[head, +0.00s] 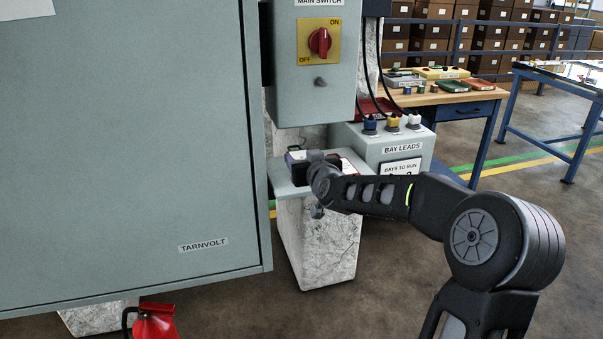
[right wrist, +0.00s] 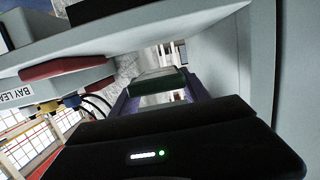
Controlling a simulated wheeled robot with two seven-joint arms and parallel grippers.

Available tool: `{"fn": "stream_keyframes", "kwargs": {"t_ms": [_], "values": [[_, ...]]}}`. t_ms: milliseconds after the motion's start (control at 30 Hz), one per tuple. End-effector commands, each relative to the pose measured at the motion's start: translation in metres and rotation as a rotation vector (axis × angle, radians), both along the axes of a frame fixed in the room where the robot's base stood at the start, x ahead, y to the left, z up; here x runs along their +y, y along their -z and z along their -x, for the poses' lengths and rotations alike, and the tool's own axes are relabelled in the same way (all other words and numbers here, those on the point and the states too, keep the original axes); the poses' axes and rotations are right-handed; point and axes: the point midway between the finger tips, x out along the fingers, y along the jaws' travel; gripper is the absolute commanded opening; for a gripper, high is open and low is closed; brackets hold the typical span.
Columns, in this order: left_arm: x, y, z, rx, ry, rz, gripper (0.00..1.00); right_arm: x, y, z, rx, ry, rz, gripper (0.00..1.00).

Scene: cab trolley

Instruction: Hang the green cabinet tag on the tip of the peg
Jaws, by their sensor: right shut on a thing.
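The green cabinet tag (right wrist: 158,82) shows in the right wrist view between the two fingers of my right gripper (right wrist: 160,97), which is shut on it. In the head view my right gripper (head: 300,160) is over the pale ledge below the main switch box; the tag cannot be made out there. The peg (head: 320,81) seems to be the short grey stub on the front of the switch box, under the red switch. The gripper is well below it and apart from it. My left gripper is not in view.
The main switch box (head: 330,40) hangs above the ledge (head: 283,180) on its stone-patterned base. A large grey cabinet door (head: 130,150) fills the left. The bay leads box (head: 402,148), with cables, stands behind my right arm. A red fire extinguisher (head: 153,322) is low at left.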

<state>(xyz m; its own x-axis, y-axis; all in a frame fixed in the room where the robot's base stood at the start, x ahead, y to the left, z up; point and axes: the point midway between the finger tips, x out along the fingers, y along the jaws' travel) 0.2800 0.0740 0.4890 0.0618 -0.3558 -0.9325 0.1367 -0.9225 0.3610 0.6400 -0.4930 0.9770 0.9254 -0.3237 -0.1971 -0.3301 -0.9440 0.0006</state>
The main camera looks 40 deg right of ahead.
Motion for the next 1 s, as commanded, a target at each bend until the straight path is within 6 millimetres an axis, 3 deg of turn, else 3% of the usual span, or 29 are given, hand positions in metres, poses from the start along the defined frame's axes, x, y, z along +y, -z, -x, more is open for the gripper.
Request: {"fn": "stream_keyframes", "kwargs": {"t_ms": [100,200,733,767,1000], "values": [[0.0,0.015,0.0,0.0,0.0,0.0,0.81,0.0,0.026,0.0,0.003,0.0,-0.004,0.14],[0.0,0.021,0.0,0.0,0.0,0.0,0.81,0.002,0.038,-0.002,0.001,0.0,-0.004,0.14],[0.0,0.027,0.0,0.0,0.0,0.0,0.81,0.003,0.044,-0.003,0.0,-0.001,0.0,0.14],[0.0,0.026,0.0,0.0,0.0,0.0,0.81,0.003,0.043,-0.003,0.001,-0.001,-0.001,0.57],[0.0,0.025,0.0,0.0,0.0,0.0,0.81,0.003,0.042,-0.003,0.001,0.0,-0.001,0.76]]}}
